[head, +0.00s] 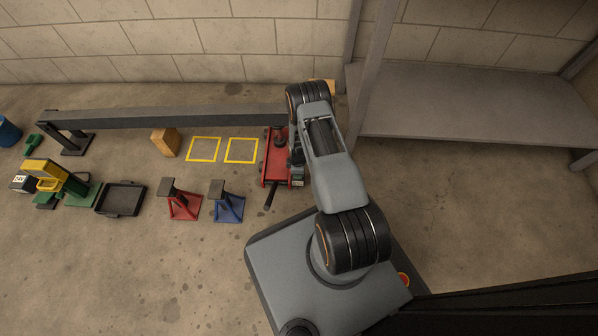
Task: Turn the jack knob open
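The red floor jack (274,164) sits on the floor left of my arm, under the right end of the grey tube. A dark round pad shows on its top, and a dark handle stub points toward the front. My upper arm hides part of its right side. I cannot make out the jack knob. My gripper (297,179) seems to be low at the jack's right edge, where small dark and grey parts show. Its fingers cannot be told apart, nor whether they touch anything.
The long grey tube (170,118) rests on a black stand at left. Red (183,206) and blue (227,207) stands, a black tray (120,213) and a wooden block (166,142) stand nearby. A grey shelf (470,105) is at right. Floor at front left is clear.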

